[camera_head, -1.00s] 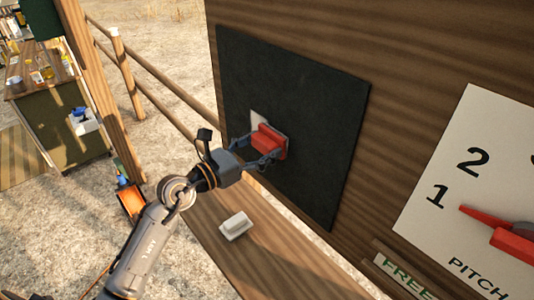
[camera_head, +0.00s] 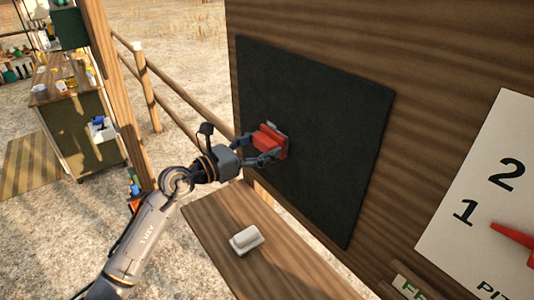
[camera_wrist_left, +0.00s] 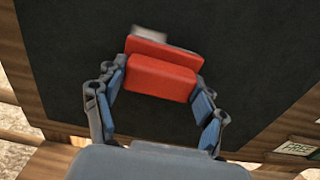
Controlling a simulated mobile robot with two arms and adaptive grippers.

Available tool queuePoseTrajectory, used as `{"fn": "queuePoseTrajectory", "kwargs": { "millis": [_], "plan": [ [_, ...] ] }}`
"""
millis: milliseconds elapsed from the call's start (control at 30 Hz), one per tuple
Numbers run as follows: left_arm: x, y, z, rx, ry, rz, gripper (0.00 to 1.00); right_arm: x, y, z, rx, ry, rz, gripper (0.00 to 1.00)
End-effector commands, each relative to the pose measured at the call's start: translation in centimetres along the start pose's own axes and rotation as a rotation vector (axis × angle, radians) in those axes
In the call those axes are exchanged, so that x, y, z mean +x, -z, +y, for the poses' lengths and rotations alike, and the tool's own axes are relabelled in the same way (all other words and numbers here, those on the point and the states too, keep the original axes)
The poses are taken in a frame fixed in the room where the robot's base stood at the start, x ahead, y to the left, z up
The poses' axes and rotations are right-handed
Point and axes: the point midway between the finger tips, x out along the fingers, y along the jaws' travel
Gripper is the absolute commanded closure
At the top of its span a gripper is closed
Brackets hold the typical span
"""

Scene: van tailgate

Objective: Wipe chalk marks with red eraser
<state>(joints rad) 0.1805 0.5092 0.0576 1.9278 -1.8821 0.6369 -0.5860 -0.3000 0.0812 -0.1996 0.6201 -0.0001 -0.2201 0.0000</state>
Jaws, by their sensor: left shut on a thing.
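My left gripper (camera_head: 263,147) is shut on the red eraser (camera_head: 270,140) and holds it at the face of the dark chalkboard (camera_head: 325,115), left of the board's middle. In the left wrist view the eraser (camera_wrist_left: 162,78) sits between the two fingers of the gripper (camera_wrist_left: 160,92), its back towards me. A small pale patch (camera_wrist_left: 149,33) shows just beyond the eraser's upper edge there; I cannot tell whether it is chalk. In the head view the bare board around the eraser looks dark. The surface behind the eraser is hidden. My right gripper is not in view.
A white eraser-like block (camera_head: 246,240) lies on the wooden ledge (camera_head: 215,217) below the board. A white dial panel (camera_head: 480,205) with a red pointer is at the right. A wooden fence (camera_head: 180,115) and a cluttered workbench (camera_head: 75,130) stand at the left.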

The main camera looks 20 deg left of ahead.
Motion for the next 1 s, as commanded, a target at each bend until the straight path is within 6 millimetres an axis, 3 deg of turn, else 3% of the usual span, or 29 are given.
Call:
{"fn": "queuePoseTrajectory", "kwargs": {
  "millis": [700, 1000],
  "plan": [
    [0.2, 0.1, 4.5, 0.001, 0.0, 0.0, 0.55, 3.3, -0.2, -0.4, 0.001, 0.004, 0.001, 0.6],
    [0.1, -0.3, 3.9, -0.002, 0.002, 0.001, 0.55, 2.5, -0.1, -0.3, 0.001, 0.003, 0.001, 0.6]
  ]
}}
